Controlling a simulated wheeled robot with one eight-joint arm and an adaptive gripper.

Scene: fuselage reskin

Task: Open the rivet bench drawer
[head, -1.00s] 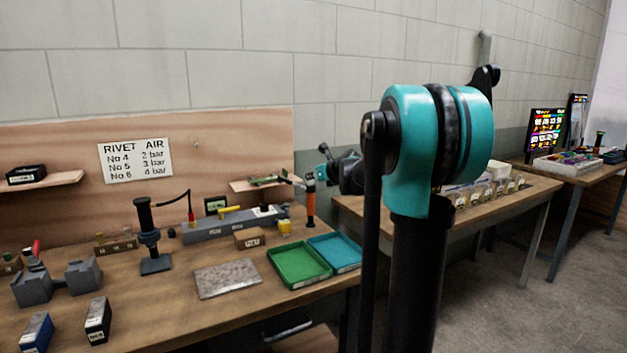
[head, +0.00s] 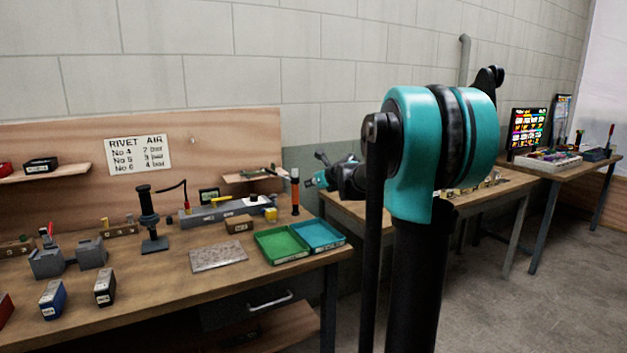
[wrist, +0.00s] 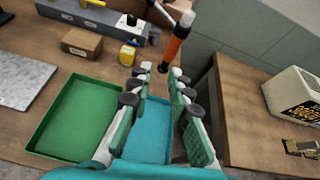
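The rivet bench drawer (head: 250,308) is a dark front under the right part of the rivet bench (head: 130,288). Its light metal handle (head: 270,299) shows below the bench's front edge. The drawer looks shut. My gripper (head: 318,168) is raised at the bench's right end, well above the drawer and apart from it. In the wrist view my gripper (wrist: 160,98) is open and empty, with its fingers apart above the blue tray (wrist: 150,130). The drawer and handle do not show in the wrist view.
A green tray (head: 281,246) and the blue tray (head: 318,235) sit near the bench's right front corner. An orange-handled tool (head: 295,192) stands behind them. A second bench (head: 350,207) stands to the right across a gap. Floor (head: 560,290) is clear at the right.

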